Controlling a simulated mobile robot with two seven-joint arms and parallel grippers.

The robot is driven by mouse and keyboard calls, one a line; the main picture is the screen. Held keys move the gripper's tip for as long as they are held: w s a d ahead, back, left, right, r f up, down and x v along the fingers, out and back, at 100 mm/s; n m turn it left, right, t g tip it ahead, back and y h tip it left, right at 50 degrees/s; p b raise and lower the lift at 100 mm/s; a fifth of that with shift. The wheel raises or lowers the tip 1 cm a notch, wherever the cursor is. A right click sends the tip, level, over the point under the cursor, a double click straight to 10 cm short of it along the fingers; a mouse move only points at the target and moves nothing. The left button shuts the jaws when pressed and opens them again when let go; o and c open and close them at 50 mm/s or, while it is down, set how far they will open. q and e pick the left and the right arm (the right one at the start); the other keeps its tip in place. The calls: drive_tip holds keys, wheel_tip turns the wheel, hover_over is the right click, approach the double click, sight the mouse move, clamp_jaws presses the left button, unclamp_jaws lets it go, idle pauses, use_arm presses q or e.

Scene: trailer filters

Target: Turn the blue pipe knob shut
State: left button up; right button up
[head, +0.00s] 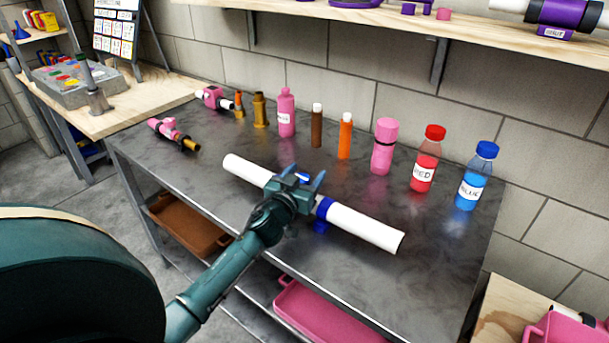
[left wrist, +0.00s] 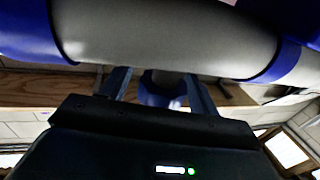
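A white pipe (head: 360,225) with blue fittings lies across the grey metal table. My left gripper (head: 302,178) is over the pipe's middle, its two fingers spread apart. A small blue part, seemingly the knob (head: 303,177), shows between the fingers. In the left wrist view the pipe (left wrist: 165,35) with blue bands crosses the top, and a blue part (left wrist: 160,93) sits between the open fingers (left wrist: 160,95). Whether the fingers touch it I cannot tell. The knob's turned position is mostly hidden. My right gripper is not in view.
Behind the pipe stand several bottles, among them a red one (head: 425,160), a blue one (head: 476,177) and a pink one (head: 383,147). Pink and brass fittings (head: 174,134) lie at the table's left. A wooden shelf (head: 480,32) runs along the wall above.

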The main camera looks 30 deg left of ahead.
use_arm(q)
drive_tip(key=c, duration=1)
drive_tip(key=shift+o, duration=0.2)
